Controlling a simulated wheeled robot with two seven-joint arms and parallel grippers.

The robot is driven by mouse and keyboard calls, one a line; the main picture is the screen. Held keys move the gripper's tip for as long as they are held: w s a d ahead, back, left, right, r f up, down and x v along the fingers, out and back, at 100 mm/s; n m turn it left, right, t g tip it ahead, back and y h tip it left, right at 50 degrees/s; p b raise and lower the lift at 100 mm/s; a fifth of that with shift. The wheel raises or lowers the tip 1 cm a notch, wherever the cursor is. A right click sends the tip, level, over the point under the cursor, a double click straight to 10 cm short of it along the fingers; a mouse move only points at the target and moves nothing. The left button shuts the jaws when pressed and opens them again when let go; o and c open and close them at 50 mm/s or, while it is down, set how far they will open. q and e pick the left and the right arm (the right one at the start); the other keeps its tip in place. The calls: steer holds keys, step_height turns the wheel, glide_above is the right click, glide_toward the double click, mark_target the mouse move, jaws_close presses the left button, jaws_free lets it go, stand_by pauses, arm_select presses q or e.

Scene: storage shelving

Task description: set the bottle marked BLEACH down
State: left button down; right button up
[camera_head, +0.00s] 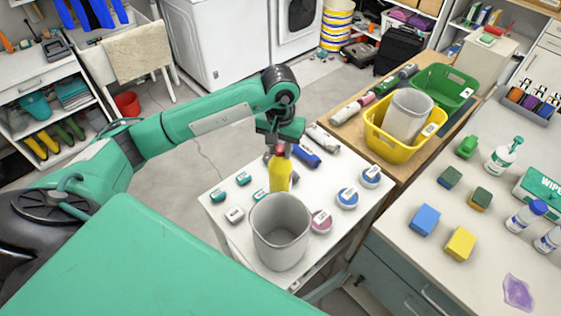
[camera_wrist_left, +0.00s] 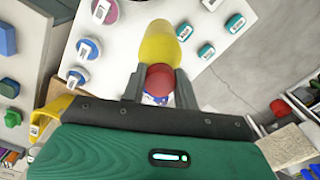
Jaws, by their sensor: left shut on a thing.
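A yellow bottle (camera_head: 280,176) with a red cap is at the small white table (camera_head: 226,218), behind a grey bin (camera_head: 281,247) that hides its base. My left gripper (camera_head: 279,143) is above it, shut on the red cap end, with the bottle hanging roughly upright below. In the left wrist view the fingers (camera_wrist_left: 159,85) close on both sides of the red cap, and the yellow body (camera_wrist_left: 163,43) extends beyond. No lettering on the bottle is readable, and I cannot tell whether its base touches the tabletop. My right gripper is not in view.
Small teal boxes (camera_head: 243,179) lie left of the bottle. A blue roll (camera_head: 306,155) is behind it to the right; round tins (camera_head: 347,198) stand at right. A yellow basket (camera_head: 378,137) is on the wooden table. Bare tabletop shows between the teal boxes and the bottle.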

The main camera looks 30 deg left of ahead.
mark_target(280, 157)
arm_select(q)
step_height(280, 157, down, 4)
steer(key=shift+r+p, duration=0.1)
steer(key=shift+p, duration=0.45)
steer(key=shift+f+p, duration=0.75)
steer(key=shift+f, duration=1.3)
steer(key=shift+f+b, duration=0.1)
steer(key=shift+b, duration=0.2)
steer(key=c, duration=1.1)
jaws_free()
steer(key=shift+o, duration=0.2)
